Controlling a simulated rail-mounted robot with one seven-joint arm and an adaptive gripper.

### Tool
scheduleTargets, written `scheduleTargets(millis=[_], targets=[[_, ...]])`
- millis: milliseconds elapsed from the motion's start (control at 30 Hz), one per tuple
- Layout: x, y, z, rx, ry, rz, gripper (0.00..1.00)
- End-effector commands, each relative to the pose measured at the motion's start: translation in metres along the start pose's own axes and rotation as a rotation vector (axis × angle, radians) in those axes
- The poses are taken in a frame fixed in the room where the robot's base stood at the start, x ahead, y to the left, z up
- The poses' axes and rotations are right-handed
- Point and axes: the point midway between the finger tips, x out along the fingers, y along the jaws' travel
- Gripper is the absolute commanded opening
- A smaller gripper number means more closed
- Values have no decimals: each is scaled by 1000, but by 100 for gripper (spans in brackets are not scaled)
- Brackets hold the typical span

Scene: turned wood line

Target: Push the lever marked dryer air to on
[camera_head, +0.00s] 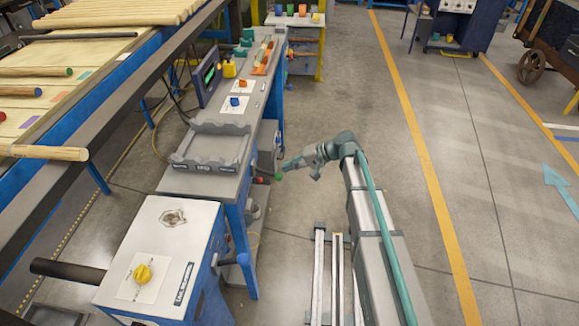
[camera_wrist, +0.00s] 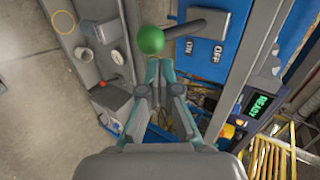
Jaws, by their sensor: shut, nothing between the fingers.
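A lever with a green ball knob (camera_wrist: 150,40) and a dark handle (camera_wrist: 185,29) shows in the wrist view, beside a blue plate (camera_wrist: 205,60) lettered ON and OFF. The green knob (camera_head: 278,176) also shows in the head view, at the right side of the bench. I cannot read a dryer air marking or tell the lever's exact setting. My gripper (camera_wrist: 161,66) is shut and empty, its fingertips just below the green knob in the wrist view; I cannot tell whether they touch. In the head view my gripper (camera_head: 289,166) is right of the knob.
The grey bench (camera_head: 178,183) holds a grey tray (camera_head: 205,150), a display (camera_head: 207,78) and small knobs. A red knob (camera_wrist: 102,84) lies left of my fingers. Open floor (camera_head: 350,90) lies beyond my arm.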

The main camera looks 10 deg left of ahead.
Motion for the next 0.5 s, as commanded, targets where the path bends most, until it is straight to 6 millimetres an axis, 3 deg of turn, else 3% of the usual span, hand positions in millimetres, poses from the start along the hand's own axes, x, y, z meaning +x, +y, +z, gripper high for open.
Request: scheduleTargets(millis=[267, 367, 500], targets=[[-15, 0, -12, 0, 0, 0, 0], [-28, 0, -22, 0, 0, 0, 0], [-56, 4, -19, -2, 1, 0, 0]])
